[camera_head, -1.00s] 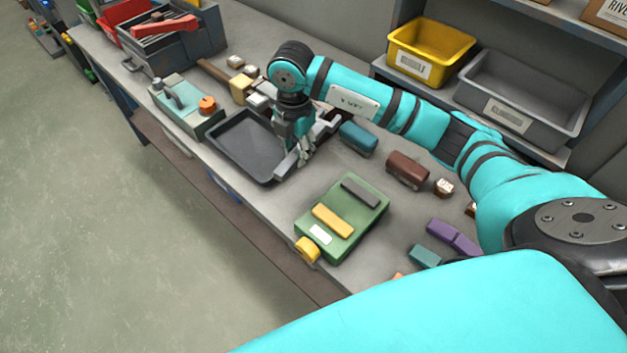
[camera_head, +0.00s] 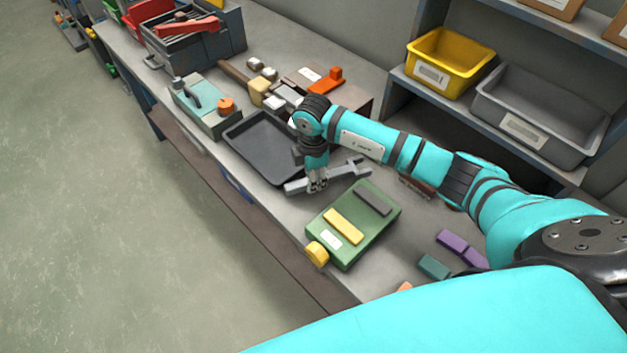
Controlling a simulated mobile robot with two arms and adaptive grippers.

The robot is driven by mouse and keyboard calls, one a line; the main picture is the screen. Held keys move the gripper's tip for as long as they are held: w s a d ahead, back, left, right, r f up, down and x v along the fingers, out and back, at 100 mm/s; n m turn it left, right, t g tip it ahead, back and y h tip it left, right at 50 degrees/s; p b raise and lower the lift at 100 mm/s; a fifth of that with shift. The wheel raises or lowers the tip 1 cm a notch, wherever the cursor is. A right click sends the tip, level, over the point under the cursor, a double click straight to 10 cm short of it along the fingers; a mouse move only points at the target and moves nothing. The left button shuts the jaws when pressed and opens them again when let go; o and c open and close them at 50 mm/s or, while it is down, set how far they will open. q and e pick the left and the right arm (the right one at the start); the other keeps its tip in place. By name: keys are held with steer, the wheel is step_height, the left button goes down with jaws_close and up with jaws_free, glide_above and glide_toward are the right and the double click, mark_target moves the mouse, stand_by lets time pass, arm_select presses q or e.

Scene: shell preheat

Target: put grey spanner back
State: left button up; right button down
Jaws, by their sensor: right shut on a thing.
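The grey spanner (camera_head: 346,173) is held in my right gripper (camera_head: 317,186), whose fingers are shut on it near its left end. It points from lower left to upper right, between the dark tray (camera_head: 258,145) and the green case (camera_head: 340,238). Its lower left end shows just past the tray's near right corner. I cannot tell how far it is above the bench. My left gripper is not in view.
The green case holds a yellow and a dark bar, with a yellow knob (camera_head: 317,252) beside it. A teal box (camera_head: 200,108) stands left of the tray. Purple blocks (camera_head: 452,240) lie at right. Yellow (camera_head: 450,62) and grey (camera_head: 540,110) bins fill the shelf.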

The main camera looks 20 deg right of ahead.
step_height(320, 180, down, 2)
steer(key=shift+f, duration=0.2)
steer(key=c, duration=1.1)
jaws_free()
steer(key=shift+o, duration=0.2)
